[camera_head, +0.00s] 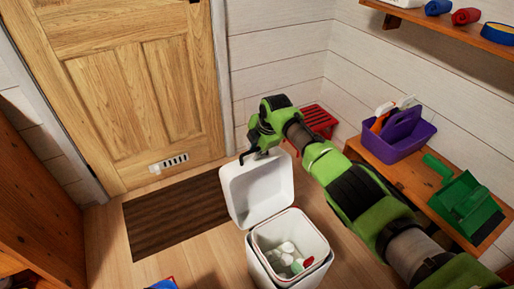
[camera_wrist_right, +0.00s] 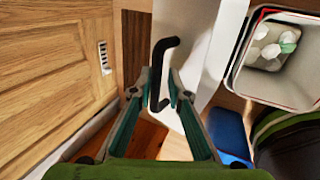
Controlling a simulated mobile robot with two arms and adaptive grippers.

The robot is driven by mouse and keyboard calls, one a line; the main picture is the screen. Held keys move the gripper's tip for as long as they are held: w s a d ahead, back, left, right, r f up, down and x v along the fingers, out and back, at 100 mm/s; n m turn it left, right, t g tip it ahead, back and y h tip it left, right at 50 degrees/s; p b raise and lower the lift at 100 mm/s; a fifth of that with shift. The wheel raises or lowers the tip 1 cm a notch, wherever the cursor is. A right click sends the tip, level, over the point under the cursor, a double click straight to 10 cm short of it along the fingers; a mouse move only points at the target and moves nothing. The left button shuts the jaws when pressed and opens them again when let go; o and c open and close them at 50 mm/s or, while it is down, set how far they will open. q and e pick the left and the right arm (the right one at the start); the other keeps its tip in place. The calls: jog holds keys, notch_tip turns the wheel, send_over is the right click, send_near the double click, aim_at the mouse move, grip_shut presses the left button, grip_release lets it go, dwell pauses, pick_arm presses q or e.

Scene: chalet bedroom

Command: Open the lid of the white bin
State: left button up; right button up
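The white bin (camera_head: 265,272) stands on the floor at the lower middle of the head view. Its lid (camera_head: 258,186) is raised and stands steeply at the door side. The bin mouth is exposed, with pale and green items (camera_head: 287,257) inside. My right gripper (camera_head: 252,148) is at the lid's upper edge. In the right wrist view, its fingers (camera_wrist_right: 160,90) are drawn close around a black handle (camera_wrist_right: 165,50) on the white lid (camera_wrist_right: 205,55). The bin's open mouth (camera_wrist_right: 237,78) is at the upper right there. My left gripper is out of view.
A wooden door (camera_head: 140,90) with a brown mat (camera_head: 175,215) before it is at the left. A wooden bench (camera_head: 410,180) at the right holds a purple caddy (camera_head: 400,140) and a green dustpan (camera_head: 465,205). A red stool (camera_head: 318,120) stands behind my right arm. A shelf (camera_head: 440,25) is above.

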jog(key=v, duration=1.2)
jog(key=shift+f, duration=0.1)
